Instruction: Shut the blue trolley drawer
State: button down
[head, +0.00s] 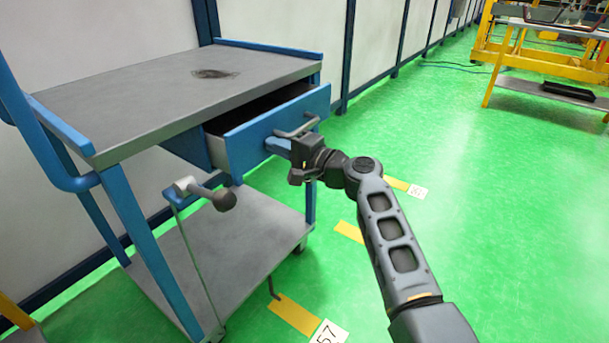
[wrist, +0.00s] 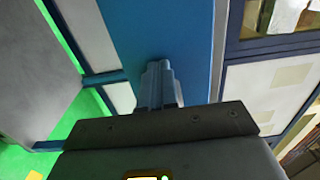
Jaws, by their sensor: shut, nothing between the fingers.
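The blue trolley drawer (head: 248,146) is pulled partly out from under the trolley's grey top, and its dark inside shows behind the front panel. A grey bar handle (head: 297,127) is on the front panel. My gripper (head: 272,145) is at the front panel, just below the handle, with its fingers pointing at the panel. In the wrist view, the shut, empty fingers (wrist: 158,82) point at the blue panel (wrist: 160,30). Their tips look at or very close to it; I cannot tell whether they touch.
The trolley's grey top (head: 170,85) has a dark stain. A lower shelf (head: 215,245) lies beneath. A lever with a dark round knob (head: 224,200) stands at the near side. The green floor (head: 480,170) is open to the right. A yellow bench (head: 555,65) stands far right.

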aim_at(259, 140)
jog(key=b+x, duration=0.3)
jog(key=x, duration=0.2)
jog(key=shift+w+a+f+b, duration=0.2)
jog(key=shift+a+b, duration=0.1)
jog(key=shift+b, duration=0.1)
jog(key=shift+w+a+r+b, duration=0.15)
jog(key=shift+w+a+b, duration=0.2)
jog(key=shift+a, duration=0.1)
jog(key=shift+a+r, duration=0.1)
jog(key=shift+r, duration=0.2)
jog(key=shift+a, duration=0.1)
jog(key=shift+s, duration=0.1)
